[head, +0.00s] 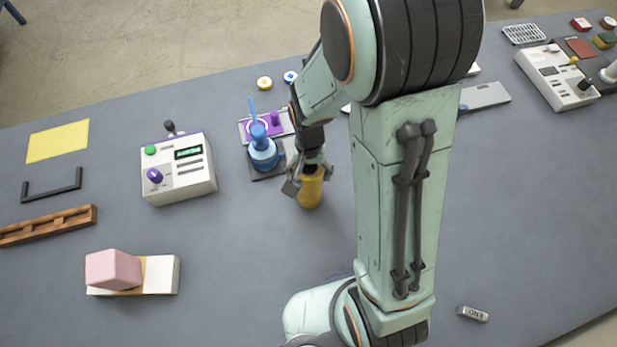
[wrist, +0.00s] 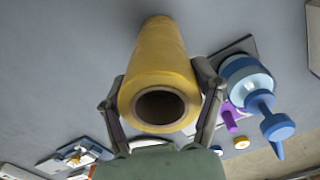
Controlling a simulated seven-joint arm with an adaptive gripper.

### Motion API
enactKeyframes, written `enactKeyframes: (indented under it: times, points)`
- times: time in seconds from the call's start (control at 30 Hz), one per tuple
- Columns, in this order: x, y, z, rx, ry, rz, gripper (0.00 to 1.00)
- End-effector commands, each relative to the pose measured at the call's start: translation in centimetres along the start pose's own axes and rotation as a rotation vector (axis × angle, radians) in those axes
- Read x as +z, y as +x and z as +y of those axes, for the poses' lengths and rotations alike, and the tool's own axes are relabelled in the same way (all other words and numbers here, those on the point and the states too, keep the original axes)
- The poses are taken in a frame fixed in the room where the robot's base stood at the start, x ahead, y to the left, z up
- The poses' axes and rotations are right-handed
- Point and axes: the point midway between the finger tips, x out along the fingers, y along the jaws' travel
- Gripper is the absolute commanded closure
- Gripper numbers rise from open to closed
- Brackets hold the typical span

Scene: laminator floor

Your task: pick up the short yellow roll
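The short yellow roll (head: 311,190) is upright below my gripper, a little left of the middle in the head view. In the wrist view the yellow roll (wrist: 160,60) fills the middle, its hollow brown core facing the camera. My gripper (wrist: 160,75) has one finger on each side of the roll, both very close to it. I cannot tell whether the fingers press on it. In the head view my gripper (head: 308,180) is at the roll's upper part. Whether the roll's base touches the table is unclear.
A blue bottle-like piece (head: 262,152) stands close left of the roll, near a purple-topped plate (head: 245,130). A white control box (head: 180,170) is farther left. A pink block (head: 112,268) and a small grey END piece (head: 472,314) lie nearer.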

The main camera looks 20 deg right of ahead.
Motion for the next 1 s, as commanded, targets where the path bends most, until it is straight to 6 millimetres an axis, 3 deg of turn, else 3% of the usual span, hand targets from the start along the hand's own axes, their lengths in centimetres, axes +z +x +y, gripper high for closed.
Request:
enactKeyframes:
  times: [0.03,0.1,0.47,0.8,1.0]
  points:
    - [0.0,0.0,0.0,0.000,0.000,0.000,0.61]
    - [0.0,0.0,0.0,0.000,0.000,0.000,0.80]
    - [-0.1,-0.7,0.0,-0.002,0.000,0.004,0.79]
    - [-0.1,-7.5,-0.1,-0.003,0.000,0.007,0.79]
    - [-0.1,-9.8,0.1,-0.002,0.005,0.003,0.79]
